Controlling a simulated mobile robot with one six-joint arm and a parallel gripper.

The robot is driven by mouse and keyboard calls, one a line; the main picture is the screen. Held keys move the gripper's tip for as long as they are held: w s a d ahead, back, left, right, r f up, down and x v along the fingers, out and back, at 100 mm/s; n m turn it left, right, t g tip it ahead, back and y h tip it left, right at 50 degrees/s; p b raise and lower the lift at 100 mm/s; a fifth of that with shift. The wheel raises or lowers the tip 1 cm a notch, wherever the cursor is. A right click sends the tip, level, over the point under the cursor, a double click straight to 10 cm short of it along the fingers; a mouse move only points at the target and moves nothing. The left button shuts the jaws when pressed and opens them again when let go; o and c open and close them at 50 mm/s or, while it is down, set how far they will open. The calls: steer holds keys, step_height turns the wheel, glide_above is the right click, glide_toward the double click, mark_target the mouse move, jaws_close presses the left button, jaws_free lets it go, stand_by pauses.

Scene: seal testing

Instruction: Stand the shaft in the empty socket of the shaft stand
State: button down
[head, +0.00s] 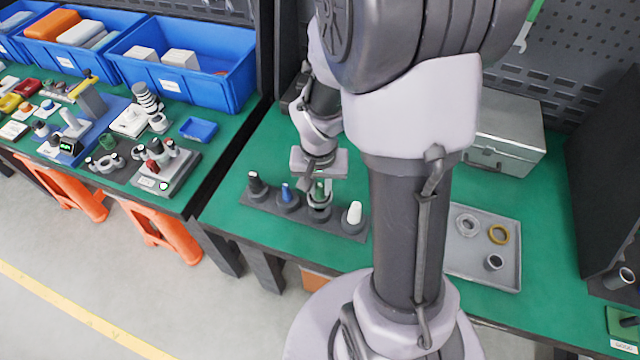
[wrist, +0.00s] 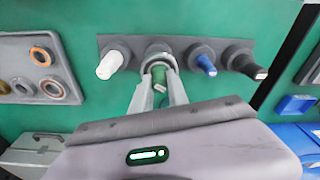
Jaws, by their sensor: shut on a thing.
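The dark shaft stand (head: 270,210) lies on the green table and also shows in the wrist view (wrist: 191,44). Its row holds a black shaft (head: 254,182), a blue shaft (head: 286,192) and a white shaft (head: 354,212), each upright. My gripper (wrist: 160,84) is shut on a green shaft (wrist: 161,76), which also shows in the head view (head: 319,190). The green shaft is upright over the socket (head: 319,213) between the blue and white shafts. Its lower end is at that socket; I cannot tell how deep it sits.
A grey tray (head: 480,272) with several rings stands right of my arm, with a metal case (head: 507,135) behind it. Blue bins (head: 190,80) and small parts fill the left table. Green table (head: 232,215) left of the stand is clear.

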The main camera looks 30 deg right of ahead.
mark_target(320, 194)
stand_by(0.4)
steer(key=shift+f+b, duration=1.75)
steer(key=shift+f+b, duration=0.3)
steer(key=shift+b, duration=0.1)
steer(key=c, duration=1.6)
jaws_free()
steer(key=o, duration=0.6)
steer(key=shift+c, duration=0.2)
steer(key=shift+r, duration=0.1)
